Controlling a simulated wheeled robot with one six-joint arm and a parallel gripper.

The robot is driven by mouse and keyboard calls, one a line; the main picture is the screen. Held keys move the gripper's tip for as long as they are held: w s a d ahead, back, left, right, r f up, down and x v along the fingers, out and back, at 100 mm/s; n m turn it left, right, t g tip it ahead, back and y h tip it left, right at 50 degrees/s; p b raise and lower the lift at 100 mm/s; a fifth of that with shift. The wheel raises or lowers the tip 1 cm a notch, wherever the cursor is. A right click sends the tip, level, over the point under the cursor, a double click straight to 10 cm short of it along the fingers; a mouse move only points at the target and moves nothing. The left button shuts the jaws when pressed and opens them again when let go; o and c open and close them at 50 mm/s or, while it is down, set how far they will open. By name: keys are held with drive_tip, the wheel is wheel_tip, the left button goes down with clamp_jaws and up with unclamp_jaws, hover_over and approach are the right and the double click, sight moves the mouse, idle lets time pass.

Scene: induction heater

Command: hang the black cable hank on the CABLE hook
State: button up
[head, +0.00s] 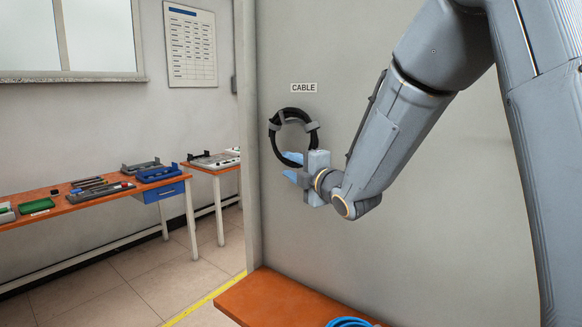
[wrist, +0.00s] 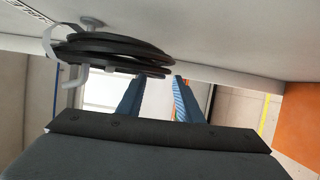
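The black cable hank (head: 294,112) is a coiled ring with grey bands, upright against the grey panel just below the CABLE label (head: 304,88). In the wrist view the hank (wrist: 115,48) is seen edge-on, close to the panel. A pale bent piece (wrist: 72,78) and a pale round knob (wrist: 92,22) show at it; the hook itself is not clearly told apart. My gripper (head: 289,165) is at the lower edge of the ring. In the wrist view the blue fingers of my gripper (wrist: 158,82) stand apart with no cable between them, their tips just beside the hank.
An orange surface (head: 275,300) with a blue coil (head: 350,322) lies below. Orange workbenches (head: 70,205) with trays and tools stand at the left. The panel (head: 430,240) is bare below and right of the hank. A yellow floor line (head: 200,302) runs beside the panel.

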drive_tip(key=shift+o, duration=1.1)
drive_tip(key=shift+f, duration=0.1)
drive_tip(key=b+v, duration=0.3)
drive_tip(key=v, duration=0.4)
drive_tip(key=s+d+f+m+g+h, duration=0.45)
drive_tip(key=d+f+m, duration=0.2)
drive_tip(key=f, duration=0.35)
drive_tip(key=s+d+f+m+g+h, duration=0.35)
drive_tip(key=s+d+f+m, duration=0.2)
drive_tip(key=f+m, duration=0.35)
drive_tip(key=s+d+f+m+g, duration=0.1)
drive_tip(key=s+f+m+g, duration=0.2)
drive_tip(key=s, duration=0.5)
drive_tip(key=s+d+f+m+g, duration=0.2)
drive_tip(key=s+f+m, duration=0.3)
drive_tip(key=s, duration=0.4)
drive_tip(key=shift+s+f+m+g+h, duration=0.35)
drive_tip(key=shift+f+g+h, duration=0.1)
drive_tip(key=shift+g, duration=0.45)
